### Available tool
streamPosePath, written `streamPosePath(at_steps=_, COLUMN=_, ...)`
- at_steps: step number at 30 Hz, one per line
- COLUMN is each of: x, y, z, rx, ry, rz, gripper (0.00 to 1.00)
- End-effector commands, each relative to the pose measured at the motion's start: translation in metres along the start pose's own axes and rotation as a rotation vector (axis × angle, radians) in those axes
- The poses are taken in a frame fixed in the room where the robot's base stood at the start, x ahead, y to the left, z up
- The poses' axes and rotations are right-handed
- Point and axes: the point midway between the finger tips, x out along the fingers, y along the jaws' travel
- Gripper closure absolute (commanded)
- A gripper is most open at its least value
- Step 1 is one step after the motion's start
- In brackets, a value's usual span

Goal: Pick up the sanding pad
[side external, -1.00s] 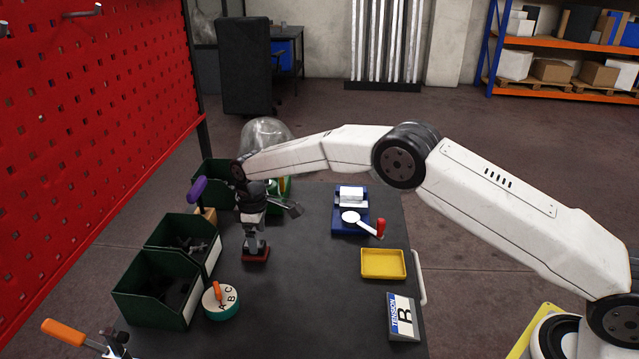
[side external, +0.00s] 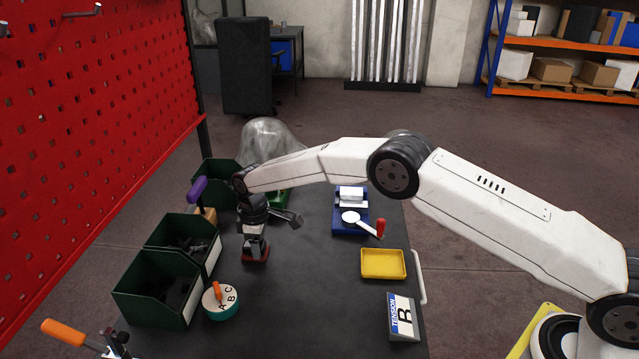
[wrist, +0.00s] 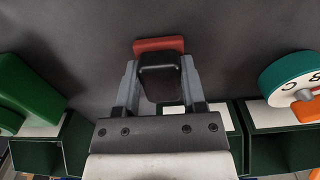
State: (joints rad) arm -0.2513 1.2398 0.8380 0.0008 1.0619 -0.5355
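The sanding pad (side external: 255,257) has a flat red base and sits on the dark table, left of the middle. In the wrist view its black grip (wrist: 160,75) stands up between the fingers, with the red base (wrist: 157,45) showing beyond it. My gripper (side external: 256,241) points down directly over the pad, low on it. In the wrist view my gripper's grey fingers (wrist: 160,82) are open, one along each side of the grip. Any small gap between fingers and grip is hard to make out.
Green bins (side external: 157,290) stand to the left, beside the red pegboard (side external: 95,100). A round teal dial (side external: 222,302) is in front of the pad. A blue fixture (side external: 347,222) and a yellow tray (side external: 383,264) are to the right. The table between is clear.

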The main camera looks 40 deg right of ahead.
Motion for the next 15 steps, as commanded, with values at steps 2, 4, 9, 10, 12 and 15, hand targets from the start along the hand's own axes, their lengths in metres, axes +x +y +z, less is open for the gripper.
streamPosePath(at_steps=2, x=0.0, y=-0.0001, z=0.0, rx=0.0, ry=0.0, rz=0.0, gripper=0.79)
streamPosePath(at_steps=4, x=0.0, y=-0.0001, z=0.0, rx=0.0, ry=0.0, rz=0.0, gripper=1.0)
streamPosePath(at_steps=9, x=-0.0002, y=-0.0001, z=-0.0001, rx=0.0, ry=0.0, rz=0.0, gripper=1.0)
streamPosePath(at_steps=10, x=-0.0002, y=-0.0001, z=-0.0001, rx=0.0, ry=0.0, rz=0.0, gripper=1.0)
streamPosePath(at_steps=12, x=-0.0006, y=0.0, z=-0.0001, rx=0.0, ry=0.0, rz=0.0, gripper=1.0)
streamPosePath(at_steps=15, x=-0.0026, y=0.0001, z=-0.0002, rx=0.0, ry=0.0, rz=0.0, gripper=1.0)
